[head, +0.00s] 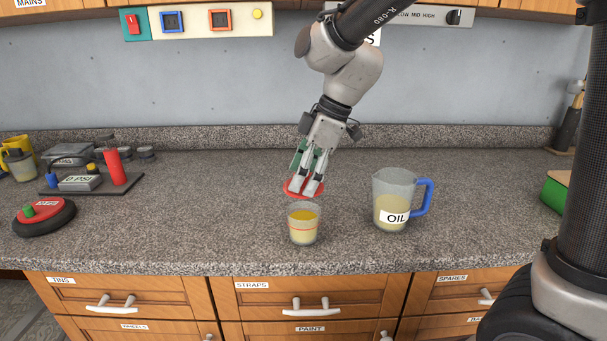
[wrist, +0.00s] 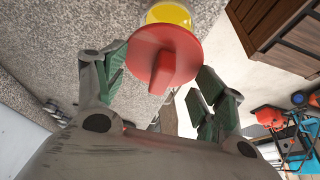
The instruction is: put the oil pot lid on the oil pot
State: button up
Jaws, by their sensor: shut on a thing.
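The red oil pot lid (head: 289,192) is a round disc with a raised grip block. My gripper (head: 305,184) is shut on the lid and holds it above the counter. The lid also shows in the wrist view (wrist: 184,42), with its grip block between the fingers. A small clear pot (head: 303,236) with yellow oil stands upright and open on the counter, just in front of and below the lid in the head view. I take it as the oil pot. In the wrist view the lid partly covers the pot's yellow oil (wrist: 170,13). The lid appears apart from the pot.
A clear jug labelled OIL (head: 394,206) with a blue handle stands right of the pot. At the left are a black round thing with a red top (head: 44,216) and a gauge stand (head: 85,181). A green thing (head: 556,193) sits far right. The counter left of the pot is clear.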

jog(key=shift+f, duration=2.3)
jog(key=shift+f, duration=0.65)
jog(key=o, duration=1)
jog(key=shift+c, duration=0.2)
jog(key=v, duration=1.2)
